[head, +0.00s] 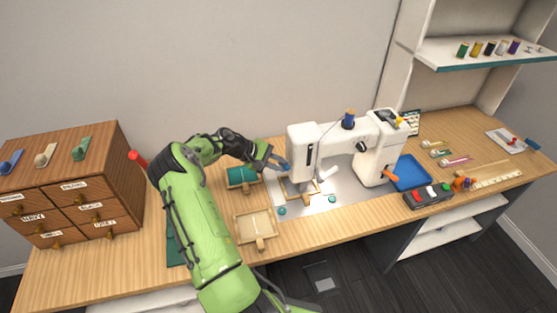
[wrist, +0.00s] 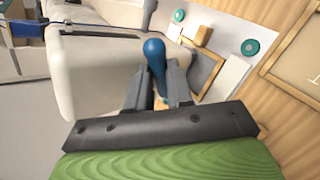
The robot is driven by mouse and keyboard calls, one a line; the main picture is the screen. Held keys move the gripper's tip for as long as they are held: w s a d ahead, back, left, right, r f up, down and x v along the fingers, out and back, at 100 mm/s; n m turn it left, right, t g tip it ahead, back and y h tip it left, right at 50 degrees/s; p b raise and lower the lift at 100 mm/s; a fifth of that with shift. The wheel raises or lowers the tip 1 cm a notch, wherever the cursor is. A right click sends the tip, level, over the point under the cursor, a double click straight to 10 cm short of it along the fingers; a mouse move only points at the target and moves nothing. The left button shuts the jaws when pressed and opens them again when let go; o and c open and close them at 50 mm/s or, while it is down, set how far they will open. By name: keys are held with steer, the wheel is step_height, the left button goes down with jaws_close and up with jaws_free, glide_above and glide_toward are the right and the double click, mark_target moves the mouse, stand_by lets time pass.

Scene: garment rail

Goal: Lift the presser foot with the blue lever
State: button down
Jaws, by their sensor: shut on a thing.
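The white sewing machine (head: 330,147) stands on the wooden table, and its white body (wrist: 95,65) fills the left of the wrist view. The blue lever (wrist: 154,58) sticks up between the fingers of my gripper (wrist: 158,88), beside the machine's head end. My gripper (head: 283,165) is shut on the lever at the machine's left end in the head view. The presser foot is hard to make out; a small wooden frame (head: 298,190) lies on the machine's grey plate beneath the head.
A wooden tray (head: 238,226) and a tray with teal cloth (head: 230,178) lie left of the machine. A drawer cabinet (head: 70,213) stands at far left. A blue tray (head: 425,180) and a dark box with coloured buttons (head: 426,201) lie at right.

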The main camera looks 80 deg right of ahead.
steer(key=shift+w+d+r, duration=0.1)
steer(key=shift+r, duration=0.05)
stand_by(0.4)
steer(key=c, duration=1)
jaws_free()
steer(key=v, duration=1.5)
steer(key=shift+w+r+p, duration=0.15)
steer(key=shift+w+p, duration=0.2)
steer(key=shift+w, duration=0.05)
